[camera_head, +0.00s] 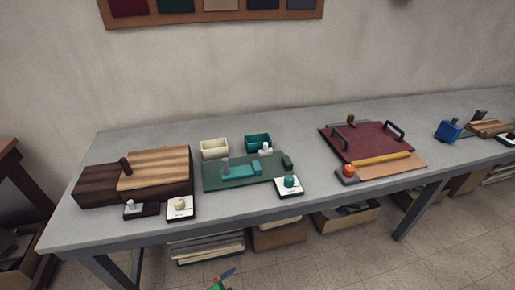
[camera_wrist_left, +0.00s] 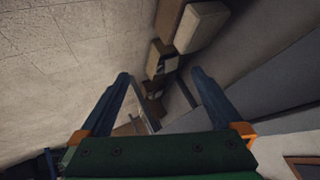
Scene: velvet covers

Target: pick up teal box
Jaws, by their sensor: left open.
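An open-topped teal box (camera_head: 258,143) stands on the grey table (camera_head: 300,118) behind the green board, right of a cream open box (camera_head: 214,148). A flat teal piece (camera_head: 240,170) lies on the green board (camera_head: 215,182). My left gripper (camera_wrist_left: 160,74) is open and empty in the left wrist view, its blue fingers spread. That view shows floor and shelf items under the table, and no teal box. A small green, orange and blue part at the bottom of the head view looks like part of a gripper, away from the table top. My right gripper is not clearly seen.
A dark wood box with a striped lid (camera_head: 155,167) stands at left. A small card with a teal knob (camera_head: 290,184) sits before the green board. A maroon board with black handles (camera_head: 370,142) lies to the right. Crates and papers (camera_head: 208,248) fill the space beneath.

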